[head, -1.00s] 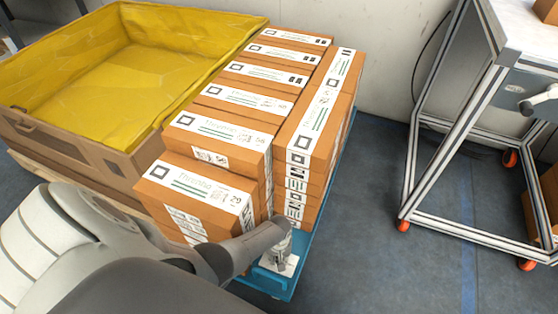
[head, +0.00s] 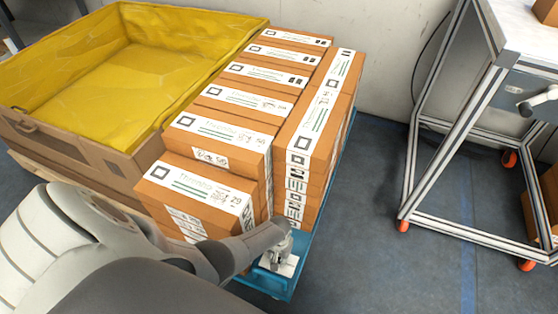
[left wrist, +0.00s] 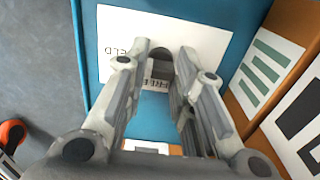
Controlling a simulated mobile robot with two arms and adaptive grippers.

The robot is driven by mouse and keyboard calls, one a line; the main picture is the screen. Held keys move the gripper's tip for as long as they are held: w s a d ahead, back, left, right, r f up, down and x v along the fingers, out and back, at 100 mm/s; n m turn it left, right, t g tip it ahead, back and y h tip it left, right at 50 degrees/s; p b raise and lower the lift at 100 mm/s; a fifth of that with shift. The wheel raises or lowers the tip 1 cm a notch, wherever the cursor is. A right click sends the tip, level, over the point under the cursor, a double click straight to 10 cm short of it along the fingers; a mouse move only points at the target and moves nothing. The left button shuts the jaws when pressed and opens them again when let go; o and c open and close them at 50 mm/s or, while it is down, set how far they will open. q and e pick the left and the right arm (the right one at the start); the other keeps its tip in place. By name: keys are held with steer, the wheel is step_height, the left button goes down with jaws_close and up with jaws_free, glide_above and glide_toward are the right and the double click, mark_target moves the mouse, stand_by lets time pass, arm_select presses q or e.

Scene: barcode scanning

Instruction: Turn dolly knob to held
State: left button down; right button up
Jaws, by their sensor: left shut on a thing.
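The blue dolly (head: 270,283) carries the stacked cartons, and its front end sticks out at the bottom of the head view. A white label plate (left wrist: 213,42) lies on this blue end; part of the words "HELD" and "FREE" shows on it, upside down or partly covered. A small dark knob (left wrist: 161,66) stands on the plate near the word "FREE". My left gripper (head: 277,252) reaches down at the dolly's corner. In the left wrist view its two fingers (left wrist: 166,65) are shut on the knob from both sides. My right gripper is out of view.
Orange-brown cartons (head: 222,134) stand in stacks right beside the gripper. A brown crate with a yellow liner (head: 90,60) is at the left. A metal-framed bench on orange casters (head: 420,130) stands at the right. Dark floor between dolly and bench is clear.

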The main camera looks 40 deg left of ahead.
mark_target(279, 258)
arm_select(q)
steer(key=c, duration=1.2)
jaws_free()
steer(key=shift+c, duration=0.2)
steer(key=shift+r, duration=0.1)
step_height(279, 258, up, 12)
